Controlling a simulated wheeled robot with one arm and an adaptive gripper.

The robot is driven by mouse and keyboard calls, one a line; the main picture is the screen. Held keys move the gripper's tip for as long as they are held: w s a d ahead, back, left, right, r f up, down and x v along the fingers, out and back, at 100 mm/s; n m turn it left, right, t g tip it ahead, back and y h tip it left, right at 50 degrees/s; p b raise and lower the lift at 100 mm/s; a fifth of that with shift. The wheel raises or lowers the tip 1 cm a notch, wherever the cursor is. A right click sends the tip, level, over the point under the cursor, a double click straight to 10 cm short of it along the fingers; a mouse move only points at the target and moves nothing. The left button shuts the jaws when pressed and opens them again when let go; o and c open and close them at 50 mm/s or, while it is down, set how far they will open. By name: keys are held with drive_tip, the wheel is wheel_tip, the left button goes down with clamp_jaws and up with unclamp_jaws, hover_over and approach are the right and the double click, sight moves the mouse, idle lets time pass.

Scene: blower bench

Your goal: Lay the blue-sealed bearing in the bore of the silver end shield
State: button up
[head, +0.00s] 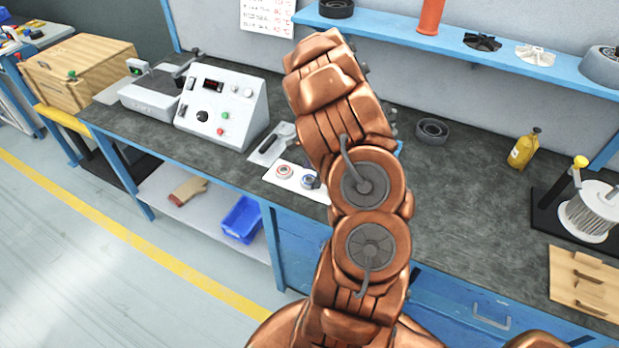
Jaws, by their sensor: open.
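The blue-sealed bearing (308,181) lies on a white card on the bench, just left of my arm. A red-sealed bearing (284,171) lies on the same card to its left. I cannot make out the silver end shield; my arm covers the middle of the bench. A small blue edge (401,147) shows at the right side of my arm, but I cannot tell what it belongs to. My arm rises through the middle of the view, and my gripper is hidden behind it.
A control box (222,112), a grey device (152,100) and a wooden crate (80,68) stand left. A dark ring (432,131), yellow bottle (524,149), wound stator (590,212) and wooden board (585,282) are right. A blue shelf (390,33) runs behind. The right-centre bench is clear.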

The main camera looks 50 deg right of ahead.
drive_tip(key=shift+a+f, duration=0.15)
drive_tip(key=shift+f, duration=0.25)
drive_tip(key=shift+c, duration=0.4)
drive_tip(key=c, duration=1.2)
